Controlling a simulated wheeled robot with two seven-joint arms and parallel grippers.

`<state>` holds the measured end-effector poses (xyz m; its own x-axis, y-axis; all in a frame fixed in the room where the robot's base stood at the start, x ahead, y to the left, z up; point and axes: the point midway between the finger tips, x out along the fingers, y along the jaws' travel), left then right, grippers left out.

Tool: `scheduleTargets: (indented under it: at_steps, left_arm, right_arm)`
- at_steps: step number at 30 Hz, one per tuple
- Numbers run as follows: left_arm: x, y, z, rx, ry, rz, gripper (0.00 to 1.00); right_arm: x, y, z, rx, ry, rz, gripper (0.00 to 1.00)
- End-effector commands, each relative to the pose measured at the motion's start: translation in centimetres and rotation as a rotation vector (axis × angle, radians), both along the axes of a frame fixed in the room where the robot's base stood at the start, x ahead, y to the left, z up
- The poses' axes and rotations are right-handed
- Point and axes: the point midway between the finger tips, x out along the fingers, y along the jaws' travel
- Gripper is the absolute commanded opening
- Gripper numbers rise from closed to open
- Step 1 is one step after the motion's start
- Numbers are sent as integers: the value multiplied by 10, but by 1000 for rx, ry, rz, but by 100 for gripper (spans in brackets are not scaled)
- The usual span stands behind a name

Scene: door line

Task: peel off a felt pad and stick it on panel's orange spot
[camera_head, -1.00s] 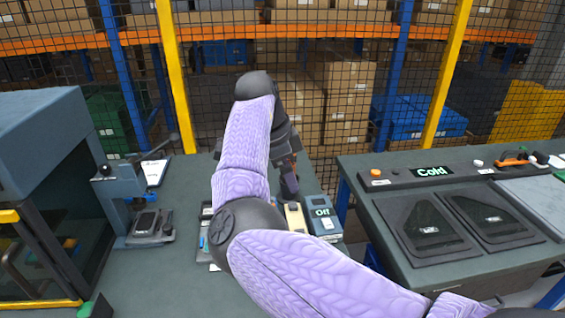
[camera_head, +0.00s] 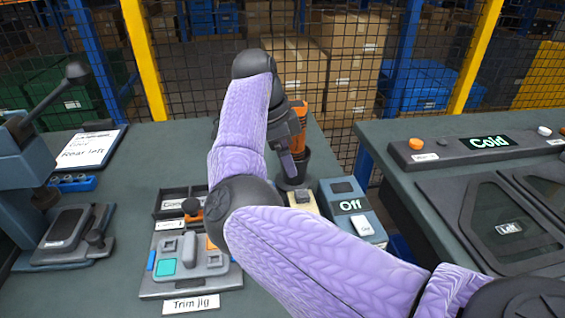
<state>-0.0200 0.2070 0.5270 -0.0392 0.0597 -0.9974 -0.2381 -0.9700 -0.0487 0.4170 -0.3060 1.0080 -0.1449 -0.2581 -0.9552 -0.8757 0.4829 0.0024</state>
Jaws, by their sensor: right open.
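The trim jig (camera_head: 190,283) lies on the left bench, named by a label at its front edge. A grey panel-like part (camera_head: 205,262) sits on it. A small orange patch (camera_head: 211,243) shows beside my right arm, which partly covers this area. A teal square (camera_head: 165,267) and a blue strip are on the jig's left side. I cannot make out a felt pad for certain. My right gripper (camera_head: 291,165) is open, pointing down beside an orange-and-black tool (camera_head: 299,125) in a dark holder; I cannot tell whether they touch. My left gripper is out of view.
A clipboard reading "Rear left" (camera_head: 88,150) and a dark press-like device (camera_head: 68,232) are left. A gap separates the right bench, whose display reads "Cold" (camera_head: 489,142).

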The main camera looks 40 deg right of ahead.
Motion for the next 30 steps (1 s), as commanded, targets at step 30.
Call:
scheduleTargets:
  at_steps: [30]
  left_arm:
    - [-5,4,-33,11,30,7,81]
  right_arm:
    - [-14,-25,-92,1,-1,-1,47]
